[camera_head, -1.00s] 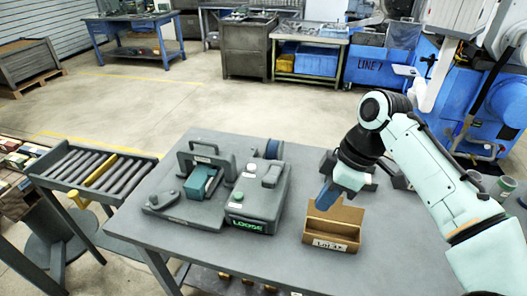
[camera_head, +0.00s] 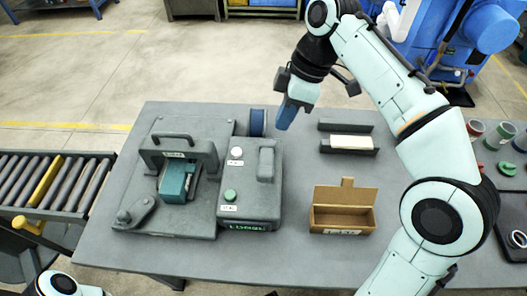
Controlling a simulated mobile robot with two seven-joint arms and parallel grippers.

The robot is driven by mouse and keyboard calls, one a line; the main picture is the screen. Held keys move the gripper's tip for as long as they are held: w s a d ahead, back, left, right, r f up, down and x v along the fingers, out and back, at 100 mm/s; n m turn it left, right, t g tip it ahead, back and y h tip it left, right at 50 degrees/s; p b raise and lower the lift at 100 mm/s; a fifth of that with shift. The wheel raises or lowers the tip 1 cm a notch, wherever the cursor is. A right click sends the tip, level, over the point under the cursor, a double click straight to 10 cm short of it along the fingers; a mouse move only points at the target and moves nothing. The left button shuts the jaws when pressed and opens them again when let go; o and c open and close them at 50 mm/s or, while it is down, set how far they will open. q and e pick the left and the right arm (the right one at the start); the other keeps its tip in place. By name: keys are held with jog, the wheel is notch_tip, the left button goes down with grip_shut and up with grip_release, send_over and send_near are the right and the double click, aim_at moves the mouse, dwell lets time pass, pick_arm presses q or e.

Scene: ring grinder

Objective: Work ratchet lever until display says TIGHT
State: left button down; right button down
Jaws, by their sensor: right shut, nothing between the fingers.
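A grey machine (camera_head: 155,225) stands on the left of the table, with a teal block (camera_head: 172,185) under its arched frame. A short grey lever (camera_head: 134,210) lies at its front left corner. Beside it is a grey box (camera_head: 247,212) with a white and a green button and a raised grey handle (camera_head: 266,165). I cannot tell which is the ratchet lever. The green display (camera_head: 248,226) on the box's front appears to read LOOSE. My right gripper (camera_head: 286,118), with blue fingers, is shut and empty above the table, behind and right of the box. My left gripper is not visible.
A blue spool (camera_head: 257,122) stands behind the box. An open cardboard bin (camera_head: 342,218) and a grey holder with a white block (camera_head: 350,142) are to the right. A roller conveyor (camera_head: 62,185) is left of the table. Coloured cups stand at the far right.

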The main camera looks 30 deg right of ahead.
aim_at(268, 182)
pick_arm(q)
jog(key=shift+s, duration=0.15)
pick_arm(e)
jog(key=shift+s, duration=0.15)
